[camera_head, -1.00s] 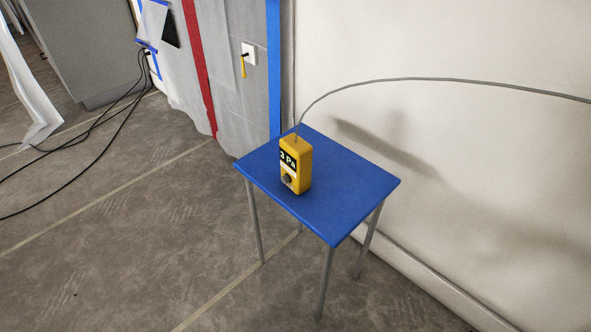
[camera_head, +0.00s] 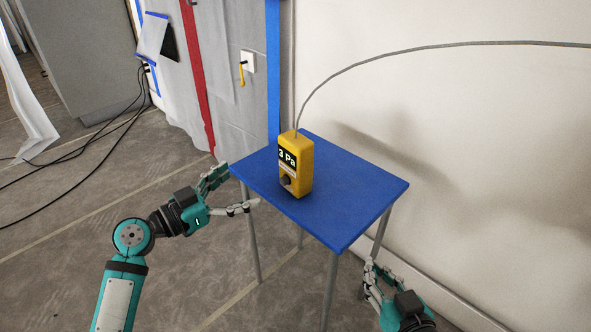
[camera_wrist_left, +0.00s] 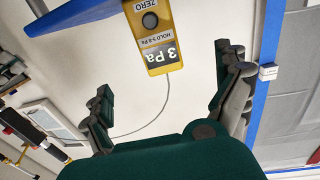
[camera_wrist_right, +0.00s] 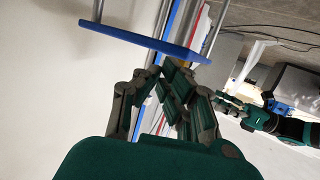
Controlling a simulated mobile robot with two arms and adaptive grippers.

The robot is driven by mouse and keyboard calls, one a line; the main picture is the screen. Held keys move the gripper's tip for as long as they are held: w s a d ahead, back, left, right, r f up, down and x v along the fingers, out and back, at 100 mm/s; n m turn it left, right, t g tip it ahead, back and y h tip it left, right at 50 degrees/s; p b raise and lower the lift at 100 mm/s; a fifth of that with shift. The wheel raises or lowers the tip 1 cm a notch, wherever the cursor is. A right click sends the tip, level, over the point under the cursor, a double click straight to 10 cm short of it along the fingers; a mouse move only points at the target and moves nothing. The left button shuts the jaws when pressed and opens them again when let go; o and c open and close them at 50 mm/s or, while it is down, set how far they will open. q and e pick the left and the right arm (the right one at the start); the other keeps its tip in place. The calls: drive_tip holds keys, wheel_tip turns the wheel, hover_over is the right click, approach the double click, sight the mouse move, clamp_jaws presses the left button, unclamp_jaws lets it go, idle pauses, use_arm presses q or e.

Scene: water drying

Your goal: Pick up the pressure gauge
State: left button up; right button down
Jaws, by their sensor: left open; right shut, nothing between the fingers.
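The pressure gauge (camera_head: 303,165) is a yellow box with a dark display reading 3 Pa and a dark knob. It stands upright on the blue table (camera_head: 345,205), with a grey hose rising from its top. My left gripper (camera_head: 242,190) is open and empty at the table's left edge, apart from the gauge. In the left wrist view the gauge (camera_wrist_left: 152,35) appears upside down beyond the open fingers (camera_wrist_left: 168,100). My right gripper (camera_head: 369,280) is low at the table's front right. In the right wrist view its fingers (camera_wrist_right: 165,85) are closed together and empty.
The grey hose (camera_head: 420,48) arches from the gauge along the pale wall to the right. The table's metal legs (camera_head: 330,290) stand near my right gripper. Black cables (camera_head: 110,125) lie on the floor at left. The tabletop around the gauge is clear.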

sight(287, 162)
use_arm(q)
drive_tip(key=x, duration=1)
drive_tip(key=shift+d+b, duration=0.2)
drive_tip(key=shift+b, duration=0.1)
drive_tip(key=x, duration=0.5)
drive_tip(key=shift+d+r+b, duration=0.2)
drive_tip(key=shift+b, duration=0.1)
drive_tip(key=shift+w+d, duration=0.25)
drive_tip(key=shift+w, duration=0.05)
use_arm(e)
drive_tip(key=r+t, duration=0.2)
drive_tip(key=r, duration=0.1)
drive_tip(key=w+a+r+t+y, duration=0.1)
drive_tip(key=r, duration=0.1)
drive_tip(key=shift+r, duration=0.1)
use_arm(q)
drive_tip(key=c, duration=1.2)
drive_tip(key=shift+c, duration=0.8)
drive_tip(key=shift+r, duration=0.2)
